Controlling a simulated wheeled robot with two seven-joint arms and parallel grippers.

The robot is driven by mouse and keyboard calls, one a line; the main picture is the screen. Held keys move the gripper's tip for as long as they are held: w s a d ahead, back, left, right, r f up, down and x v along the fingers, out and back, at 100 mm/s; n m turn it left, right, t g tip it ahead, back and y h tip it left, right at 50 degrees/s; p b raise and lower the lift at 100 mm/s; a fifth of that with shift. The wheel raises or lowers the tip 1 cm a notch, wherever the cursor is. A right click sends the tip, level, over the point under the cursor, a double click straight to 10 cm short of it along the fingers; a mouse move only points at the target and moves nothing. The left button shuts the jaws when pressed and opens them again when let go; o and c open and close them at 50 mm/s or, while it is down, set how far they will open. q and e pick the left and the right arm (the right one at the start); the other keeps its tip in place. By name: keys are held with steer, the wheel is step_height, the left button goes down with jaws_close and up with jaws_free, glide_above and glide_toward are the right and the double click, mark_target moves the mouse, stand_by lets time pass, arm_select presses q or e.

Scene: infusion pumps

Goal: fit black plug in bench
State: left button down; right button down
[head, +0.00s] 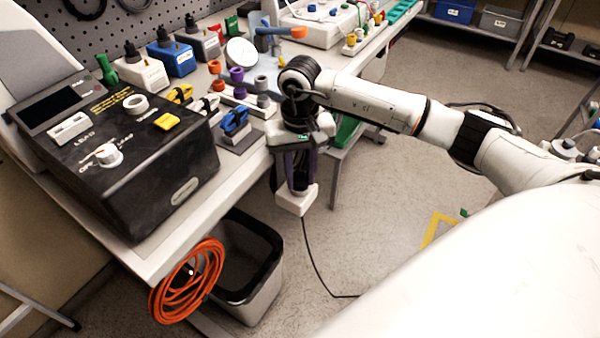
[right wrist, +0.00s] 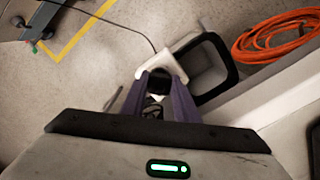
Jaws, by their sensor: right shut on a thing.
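My right gripper (head: 297,182) hangs fingers-down in front of the workbench's front edge, over the floor. It is shut on a plug with a white block-shaped body (head: 295,201) and a thin black cable running down to the floor. In the right wrist view the plug's white body (right wrist: 186,68) and a dark round part (right wrist: 157,76) show at the purple fingers (right wrist: 158,90). The bench unit (head: 170,168) is a black box with a white ring, a white block, a knob and a yellow piece on its sloped top. It stands left of my gripper. My left gripper is not in view.
A grey bin (head: 262,290) stands on the floor below, beside a hanging orange hose coil (head: 188,283). White, blue and grey blocks with black tops, including the blue one (head: 172,58), stand at the back of the workbench. Coloured clamps lie right of the unit.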

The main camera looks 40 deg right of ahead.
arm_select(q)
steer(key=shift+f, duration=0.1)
arm_select(e)
steer(key=c, duration=1.3)
jaws_free()
steer(key=shift+w+r, duration=0.1)
steer(key=shift+r, duration=0.25)
step_height(320, 180, up, 8)
steer(key=shift+r, duration=0.1)
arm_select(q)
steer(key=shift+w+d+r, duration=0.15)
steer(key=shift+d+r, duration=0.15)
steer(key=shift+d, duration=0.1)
arm_select(e)
steer(key=shift+r, duration=0.7)
